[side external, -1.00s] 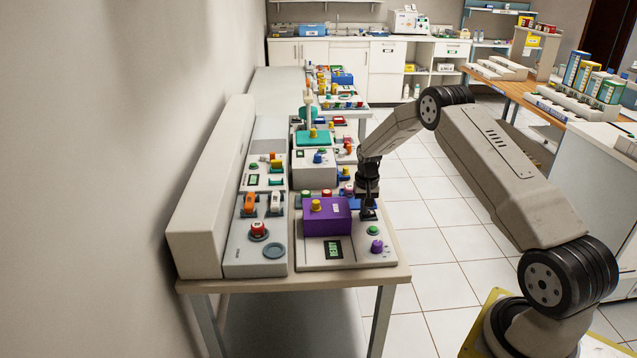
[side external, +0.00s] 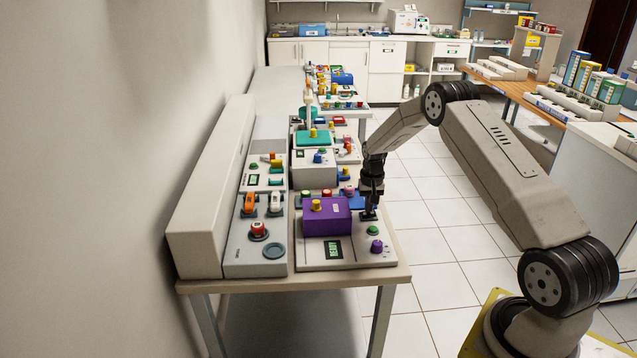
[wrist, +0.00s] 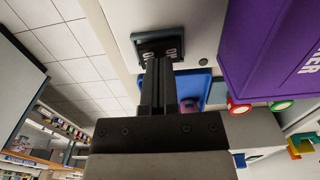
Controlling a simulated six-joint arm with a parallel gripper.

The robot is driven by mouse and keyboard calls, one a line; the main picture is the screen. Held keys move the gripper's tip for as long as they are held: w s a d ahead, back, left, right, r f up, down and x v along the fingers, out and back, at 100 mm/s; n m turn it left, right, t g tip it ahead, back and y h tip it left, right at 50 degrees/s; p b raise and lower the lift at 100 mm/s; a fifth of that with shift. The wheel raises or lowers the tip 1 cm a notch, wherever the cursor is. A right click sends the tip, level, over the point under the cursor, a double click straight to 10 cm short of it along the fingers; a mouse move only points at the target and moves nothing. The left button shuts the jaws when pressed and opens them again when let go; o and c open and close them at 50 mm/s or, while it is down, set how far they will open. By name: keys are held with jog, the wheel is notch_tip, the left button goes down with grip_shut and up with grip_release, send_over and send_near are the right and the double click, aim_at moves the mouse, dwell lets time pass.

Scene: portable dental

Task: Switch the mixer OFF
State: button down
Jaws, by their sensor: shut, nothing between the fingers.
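The mixer is a pale grey panel unit (side external: 350,257) with a purple box (side external: 327,222) on it, at the near end of the bench. A dark rocker switch (wrist: 158,44) in a grey-blue frame sits beside the box. My gripper (side external: 369,210) is shut and empty, pointing down at this switch. In the wrist view its fingertips (wrist: 158,62) overlap the switch's near edge; whether they touch it I cannot tell. The fingers partly hide the switch.
A green display (side external: 334,250) reads "READY". A green button (side external: 373,230) and a purple knob (side external: 376,246) sit on the panel's right side. To the left stands a grey console (side external: 262,250) with orange, white and red controls. Open floor (side external: 450,240) lies right of the bench.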

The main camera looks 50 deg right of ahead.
notch_tip(320, 180, up, 14)
jog(key=w+a, duration=0.1)
jog(key=a, duration=0.1)
jog(key=shift+w+f, duration=0.25)
jog(key=shift+w, duration=0.15)
